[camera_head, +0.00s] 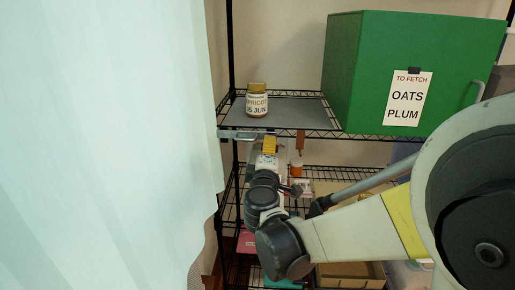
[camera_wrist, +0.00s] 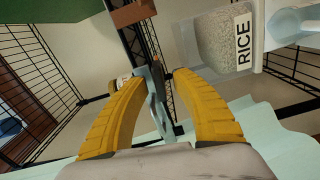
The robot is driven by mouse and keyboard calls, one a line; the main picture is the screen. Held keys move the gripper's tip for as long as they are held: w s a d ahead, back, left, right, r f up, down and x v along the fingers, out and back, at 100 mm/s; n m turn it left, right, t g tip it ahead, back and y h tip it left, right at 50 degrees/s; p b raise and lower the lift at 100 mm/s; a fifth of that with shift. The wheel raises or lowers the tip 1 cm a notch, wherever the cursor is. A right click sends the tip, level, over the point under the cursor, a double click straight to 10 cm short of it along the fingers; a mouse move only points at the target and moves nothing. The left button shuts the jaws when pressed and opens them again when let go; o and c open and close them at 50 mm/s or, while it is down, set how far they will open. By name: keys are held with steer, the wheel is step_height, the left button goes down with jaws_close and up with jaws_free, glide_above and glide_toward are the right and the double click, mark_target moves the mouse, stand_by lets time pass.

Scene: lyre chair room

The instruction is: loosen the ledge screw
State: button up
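My gripper (camera_head: 270,145) is at the front edge of the upper wire shelf, just below the ledge. Its yellow fingers also show in the wrist view (camera_wrist: 161,78), spread with a gap between their tips. A grey metal strip (camera_head: 239,134), which looks like the ledge, runs along the shelf's front left edge. In the wrist view a grey-blue metal piece (camera_wrist: 159,92) shows in the gap between the fingers. I cannot tell whether the fingers touch it. I cannot make out a screw clearly in either view.
A jar (camera_head: 257,102) labelled apricot stands on the shelf's grey mat (camera_head: 297,112). A green box (camera_head: 360,60) stands to its right. A brown tag (camera_head: 300,140) hangs at the shelf edge. A pale curtain (camera_head: 100,150) fills the left. The wrist view shows a rice container (camera_wrist: 222,45).

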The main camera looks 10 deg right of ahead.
jaws_close()
steer(key=shift+n, duration=0.8)
jaws_free()
steer(key=shift+s, duration=0.1)
